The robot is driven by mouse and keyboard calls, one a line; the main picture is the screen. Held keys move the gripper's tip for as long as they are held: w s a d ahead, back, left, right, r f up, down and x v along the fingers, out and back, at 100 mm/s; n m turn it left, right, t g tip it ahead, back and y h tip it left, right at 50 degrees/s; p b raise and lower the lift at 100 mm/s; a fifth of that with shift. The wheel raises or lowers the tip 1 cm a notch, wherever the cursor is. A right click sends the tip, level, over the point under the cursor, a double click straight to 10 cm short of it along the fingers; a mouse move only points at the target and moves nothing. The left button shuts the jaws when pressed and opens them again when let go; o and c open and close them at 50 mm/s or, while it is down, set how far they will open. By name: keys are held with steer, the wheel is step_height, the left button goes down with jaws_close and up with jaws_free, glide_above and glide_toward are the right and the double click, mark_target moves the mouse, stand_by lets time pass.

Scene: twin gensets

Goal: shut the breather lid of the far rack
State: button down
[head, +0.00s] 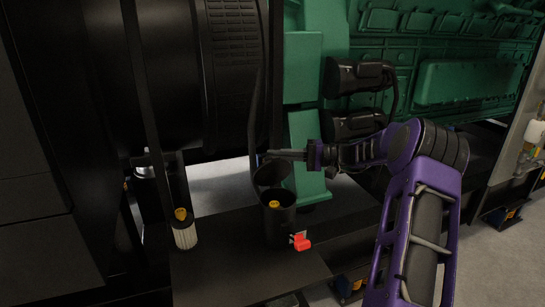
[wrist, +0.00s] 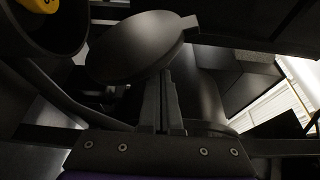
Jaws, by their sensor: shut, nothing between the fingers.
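A black round canister (head: 279,222) stands on a dark shelf with its mouth open and a yellow piece (head: 274,204) inside. Its dark round lid (head: 272,172) stands raised behind the mouth. In the wrist view the lid (wrist: 145,45) is a tilted disc with a small tab, and the canister (wrist: 75,35) is at upper left. My gripper (head: 270,155) is shut and empty, reaching in from the right at the lid's upper edge. In the wrist view its fingers (wrist: 167,100) point at the lid's underside or edge; I cannot tell whether they touch.
A white pleated filter with a yellow top (head: 184,231) stands to the left. A thin black upright (head: 254,125) rises just left of my fingertips. The green engine (head: 440,60) fills the back right. The front shelf (head: 230,265) has bare room.

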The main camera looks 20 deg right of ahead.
mark_target(284, 160)
steer(key=shift+s, duration=1.1)
steer(key=shift+s+f, duration=0.15)
steer(key=shift+s, duration=0.85)
steer(key=shift+s+f+b, duration=0.35)
steer(key=shift+s, duration=0.25)
steer(key=shift+s+f+b, duration=0.3)
steer(key=shift+s, duration=0.3)
steer(key=shift+s+f+n+y+b, duration=0.2)
steer(key=shift+s+f+n+y, duration=0.35)
steer(key=shift+n, duration=0.6)
steer(key=shift+s+f+n+y+b, duration=0.15)
steer(key=shift+s+f+n+y, duration=0.1)
steer(key=shift+s+f+n, duration=0.7)
